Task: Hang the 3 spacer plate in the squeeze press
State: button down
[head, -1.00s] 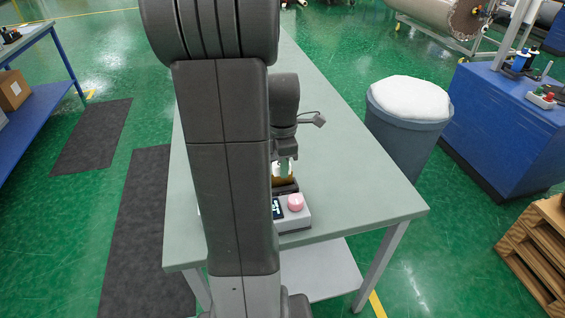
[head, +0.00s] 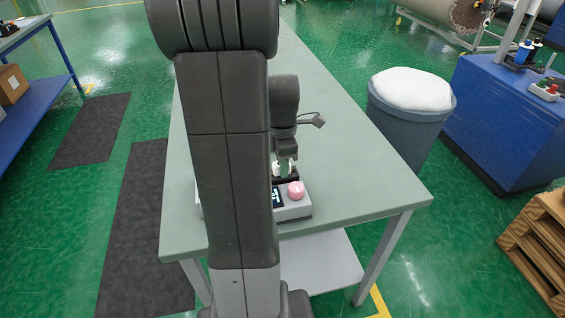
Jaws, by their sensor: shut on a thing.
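A small grey device with a pink knob and a dark display, which I take to be the squeeze press (head: 294,209), stands on the near part of the green-topped table. My arm hides its left part. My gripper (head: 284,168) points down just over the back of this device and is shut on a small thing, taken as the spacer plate. The plate is mostly hidden, and its number cannot be read. Whether it touches the press cannot be told.
The table (head: 350,165) is clear to the right of the press. A grey bin (head: 411,122) with a white bag stands right of the table. A blue cabinet (head: 500,130) and a wooden pallet (head: 545,230) are farther right. Dark mats (head: 140,230) lie on the left floor.

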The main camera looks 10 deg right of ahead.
jog(key=c, duration=1.1)
grip_release()
jog(key=shift+r, duration=0.1)
notch_tip(320, 180, up, 14)
jog(key=shift+f, duration=0.15)
jog(key=shift+f, duration=0.1)
notch_tip(320, 180, down, 14)
jog(key=shift+r, duration=0.35)
